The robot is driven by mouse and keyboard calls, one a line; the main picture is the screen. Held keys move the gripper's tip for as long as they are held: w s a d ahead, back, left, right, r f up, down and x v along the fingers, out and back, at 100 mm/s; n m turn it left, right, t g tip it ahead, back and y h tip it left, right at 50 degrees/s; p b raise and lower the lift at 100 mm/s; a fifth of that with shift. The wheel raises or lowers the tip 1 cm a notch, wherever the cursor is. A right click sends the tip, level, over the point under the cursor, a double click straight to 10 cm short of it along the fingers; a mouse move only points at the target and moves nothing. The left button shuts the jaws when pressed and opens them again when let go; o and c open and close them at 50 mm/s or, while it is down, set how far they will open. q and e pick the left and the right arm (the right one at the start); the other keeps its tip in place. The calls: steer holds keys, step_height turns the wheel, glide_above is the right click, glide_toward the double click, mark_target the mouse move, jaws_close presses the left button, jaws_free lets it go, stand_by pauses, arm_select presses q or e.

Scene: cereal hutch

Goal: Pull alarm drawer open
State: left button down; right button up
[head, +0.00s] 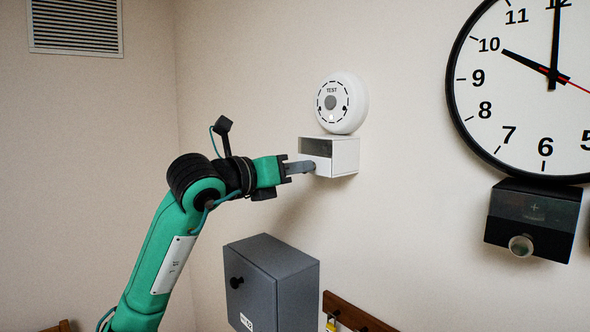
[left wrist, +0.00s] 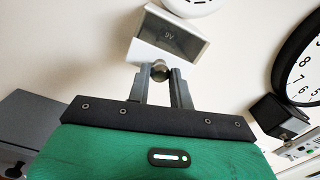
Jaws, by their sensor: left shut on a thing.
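The alarm drawer is in a small white box (head: 345,156) on the wall, just under the round white alarm marked TEST (head: 341,103). The box has a dark recess or window in its upper front. In the left wrist view the white box (left wrist: 150,53) shows a "9V" mark in that dark part. My left gripper (head: 312,166) is at the lower front of the box. Its fingers are shut on a small round metallic knob (left wrist: 160,70), seen between the fingertips. I cannot tell how far the drawer is out. My right gripper is not in view.
A grey cabinet (head: 285,285) with a black knob is below my left arm. A large clock (head: 530,90) hangs at the right, over a black box with a knob (head: 533,218). A wooden rail (head: 355,315) is at the bottom. The wall around the alarm is bare.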

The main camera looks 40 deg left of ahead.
arm_select(q)
steer(key=s+b, duration=0.4)
steer(key=s, duration=0.2)
steer(key=shift+a, duration=0.3)
steer(key=c, duration=1.2)
jaws_free()
steer(key=shift+c, duration=0.2)
steer(key=shift+s, duration=0.1)
